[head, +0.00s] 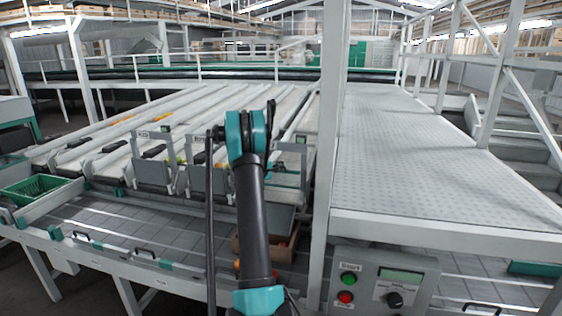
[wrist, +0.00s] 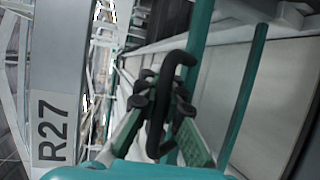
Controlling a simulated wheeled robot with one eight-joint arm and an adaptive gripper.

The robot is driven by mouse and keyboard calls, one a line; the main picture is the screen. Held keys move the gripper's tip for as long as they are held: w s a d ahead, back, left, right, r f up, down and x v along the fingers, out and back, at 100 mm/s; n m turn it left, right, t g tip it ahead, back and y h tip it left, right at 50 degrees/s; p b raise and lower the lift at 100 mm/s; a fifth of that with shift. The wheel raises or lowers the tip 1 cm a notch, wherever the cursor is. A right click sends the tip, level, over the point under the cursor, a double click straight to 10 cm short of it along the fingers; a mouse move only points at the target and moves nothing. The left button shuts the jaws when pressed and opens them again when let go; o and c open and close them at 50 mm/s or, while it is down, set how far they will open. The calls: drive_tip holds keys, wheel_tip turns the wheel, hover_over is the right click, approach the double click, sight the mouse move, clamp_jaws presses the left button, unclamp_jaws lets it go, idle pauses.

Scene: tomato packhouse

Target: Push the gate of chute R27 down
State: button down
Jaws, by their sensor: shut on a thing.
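A white post carries the R27 label (wrist: 52,130), turned sideways, at the left of the wrist view. My gripper (wrist: 163,93) is shut on a black looped handle (wrist: 155,135) in the middle of that view. The dark fingertips close on it from both sides. Teal bars (wrist: 245,90) and a grey panel (wrist: 278,85) lie behind and to the right; I cannot tell how far down the gate stands. In the head view my arm hides the gripper and most of this chute's front.
Neighbouring chutes with grey gates (head: 152,172) stand left of my arm. A white post (head: 327,150) rises close on the right, beside a wide perforated deck (head: 420,160). A control box (head: 380,285) is below it. A green crate (head: 35,188) sits far left.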

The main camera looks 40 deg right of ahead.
sight(280, 176)
wheel_tip(280, 176, down, 5)
drive_tip(key=shift+a+f, duration=0.1)
drive_tip(key=shift+f, duration=0.05)
drive_tip(key=shift+s, duration=0.1)
drive_tip(key=c, duration=1.9)
unclamp_jaws()
drive_tip(key=shift+f, duration=0.1)
drive_tip(key=v, duration=1.2)
